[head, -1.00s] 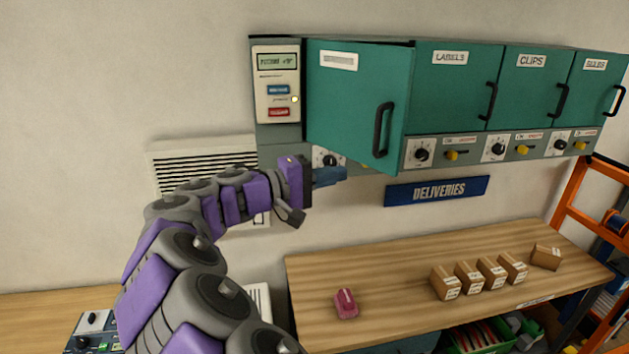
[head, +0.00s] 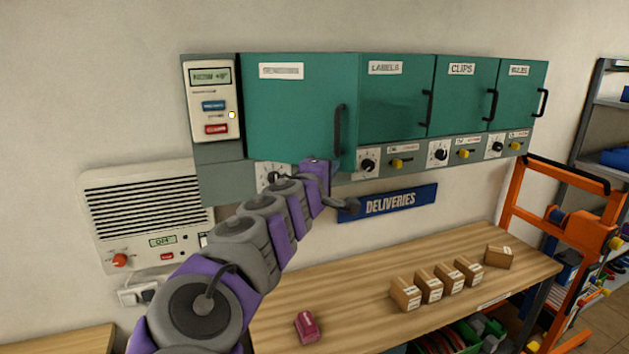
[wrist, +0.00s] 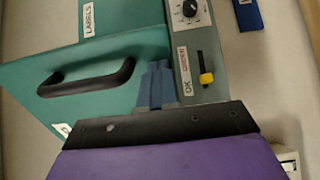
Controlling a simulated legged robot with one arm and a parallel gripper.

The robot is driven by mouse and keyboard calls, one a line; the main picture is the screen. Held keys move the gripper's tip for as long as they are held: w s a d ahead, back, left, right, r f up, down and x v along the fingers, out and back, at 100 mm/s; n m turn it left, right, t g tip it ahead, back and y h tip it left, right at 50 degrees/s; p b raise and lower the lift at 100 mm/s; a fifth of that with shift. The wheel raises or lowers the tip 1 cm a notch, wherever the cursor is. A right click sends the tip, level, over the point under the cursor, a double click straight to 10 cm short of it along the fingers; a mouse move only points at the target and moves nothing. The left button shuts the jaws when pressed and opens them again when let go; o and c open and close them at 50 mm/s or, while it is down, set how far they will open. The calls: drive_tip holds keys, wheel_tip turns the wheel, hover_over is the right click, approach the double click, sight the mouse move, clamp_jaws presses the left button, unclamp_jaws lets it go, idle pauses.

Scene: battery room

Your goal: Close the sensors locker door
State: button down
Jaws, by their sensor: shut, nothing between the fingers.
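The sensors locker door (head: 295,110) is the wide teal door at the left of the locker row in the head view, with a black handle (head: 341,130) on its right side. It appears to stand ajar, its handle side out from the row. In the wrist view, the door (wrist: 115,55) and handle (wrist: 88,80) fill the left, angled against the labels door (wrist: 120,10). My gripper (head: 333,163) is shut and empty at the door's lower right corner. Its blue fingers (wrist: 156,85) are close beside the door's lower edge in the wrist view; I cannot tell whether they touch.
A control strip (head: 400,158) with knobs and yellow switches runs under the lockers. A blue deliveries sign (head: 390,203) hangs below. A wooden bench (head: 370,305) carries small boxes (head: 430,287) and a pink object (head: 306,327).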

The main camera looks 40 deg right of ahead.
drive_tip(key=w+d+n+t+y, duration=0.1)
drive_tip(key=d, duration=0.1)
drive_tip(key=w+d+n+t+y+b, duration=0.1)
drive_tip(key=d+t, duration=0.1)
drive_tip(key=w+d+n+t+y+b, duration=0.1)
drive_tip(key=d, duration=0.1)
drive_tip(key=shift+w+d+f+n+y, duration=0.1)
drive_tip(key=shift+w+d+n+y, duration=0.2)
drive_tip(key=shift+w, duration=0.1)
drive_tip(key=shift+w+d+t, duration=0.2)
drive_tip(key=shift+t, duration=0.2)
drive_tip(key=w+d+n+t+y+p, duration=0.3)
drive_tip(key=w+d+n+y+p, duration=0.2)
drive_tip(key=w+y+p, duration=0.1)
drive_tip(key=shift+w+r+n+t+y, duration=0.35)
drive_tip(key=shift+w+y, duration=0.45)
drive_tip(key=shift+w, duration=0.45)
